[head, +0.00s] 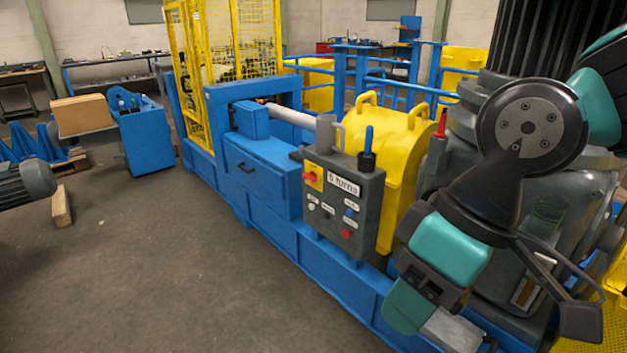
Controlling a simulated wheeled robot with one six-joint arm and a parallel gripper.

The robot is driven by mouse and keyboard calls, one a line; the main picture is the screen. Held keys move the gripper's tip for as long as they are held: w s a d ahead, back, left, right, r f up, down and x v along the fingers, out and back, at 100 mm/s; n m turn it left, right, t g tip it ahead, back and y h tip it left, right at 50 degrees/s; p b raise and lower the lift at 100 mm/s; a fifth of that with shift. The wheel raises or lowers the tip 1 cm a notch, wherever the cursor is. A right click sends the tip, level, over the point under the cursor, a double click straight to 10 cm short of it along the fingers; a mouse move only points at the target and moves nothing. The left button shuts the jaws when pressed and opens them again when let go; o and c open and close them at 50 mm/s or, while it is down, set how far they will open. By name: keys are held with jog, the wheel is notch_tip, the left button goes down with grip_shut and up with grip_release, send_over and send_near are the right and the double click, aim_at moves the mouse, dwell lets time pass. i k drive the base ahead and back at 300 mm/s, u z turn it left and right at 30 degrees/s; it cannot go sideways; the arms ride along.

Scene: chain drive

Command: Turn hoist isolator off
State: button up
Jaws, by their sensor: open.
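A grey control box (342,205) stands on the blue machine frame near the middle of the head view. At its upper left a red rotary switch (311,177) sits on a yellow plate, which looks like the isolator. Its knob appears roughly level, but is too small to read exactly. A label plate (344,184) is beside it; its text is unreadable. My arm hangs at the right, with black and teal links. My gripper (548,285), seen partly as dark bars at the lower right, is open and well to the right of the switch, not touching it.
The box face also carries a blue button (349,212), a red button (346,234) and small knobs. A blue-topped lever (368,145) stands on top. A yellow guard (385,150) is behind. The floor (180,270) left of the frame is clear.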

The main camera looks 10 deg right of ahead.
aim_at(312, 176)
jog(key=u, duration=0.75)
jog(key=i, duration=0.7)
jog(key=u, duration=0.75)
jog(key=i, duration=0.75)
jog(key=z, duration=0.85)
jog(key=i, duration=0.8)
jog(key=z, duration=0.9)
